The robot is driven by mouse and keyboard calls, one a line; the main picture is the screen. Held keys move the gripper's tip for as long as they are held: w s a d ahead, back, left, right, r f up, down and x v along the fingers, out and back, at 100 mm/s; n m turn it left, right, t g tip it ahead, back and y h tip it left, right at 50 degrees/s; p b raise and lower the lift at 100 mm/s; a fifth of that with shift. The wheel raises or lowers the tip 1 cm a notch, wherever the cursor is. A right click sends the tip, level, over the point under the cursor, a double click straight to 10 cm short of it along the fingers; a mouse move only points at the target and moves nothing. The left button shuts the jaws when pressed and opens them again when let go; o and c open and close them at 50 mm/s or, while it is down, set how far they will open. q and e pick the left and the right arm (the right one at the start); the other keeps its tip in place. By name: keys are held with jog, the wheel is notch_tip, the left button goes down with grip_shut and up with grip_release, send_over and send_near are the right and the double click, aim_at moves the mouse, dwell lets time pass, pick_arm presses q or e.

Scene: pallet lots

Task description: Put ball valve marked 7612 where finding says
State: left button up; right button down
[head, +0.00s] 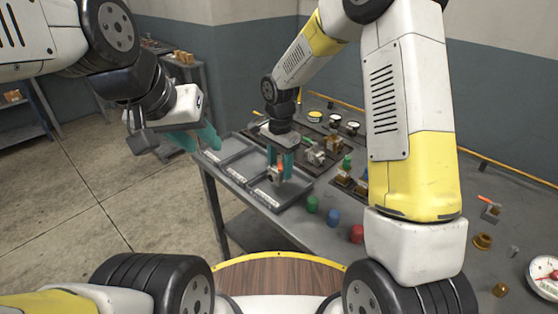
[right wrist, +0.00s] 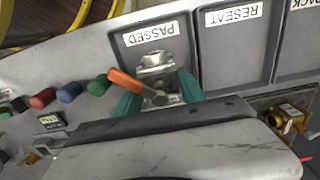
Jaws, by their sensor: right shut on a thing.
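My right gripper (head: 281,163) is shut on a silver ball valve with an orange lever (head: 274,175). The valve body also shows in the right wrist view (right wrist: 157,62), between the teal fingers (right wrist: 160,97). The valve is over the compartment labelled PASSED (right wrist: 133,51); I cannot tell if it touches the floor. No number on the valve is readable. A compartment labelled RESEAT (right wrist: 235,55) is beside it, and a third one, its label cut off, lies beyond. My left gripper (head: 197,138) looks open and empty, left of the tray and off the bench.
Green, blue and red caps (head: 333,217) stand right of the tray on the grey bench. Several valves and fittings (head: 314,153) sit behind the tray. Gauges (head: 334,121) stand at the back. A brown fitting (head: 483,241) lies right.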

aim_at(279, 173)
jog(key=shift+w+a, duration=0.15)
jog(key=shift+w, duration=0.35)
jog(key=shift+f, duration=1.75)
jog(key=shift+f, duration=0.15)
jog(key=c, duration=0.7)
grip_release()
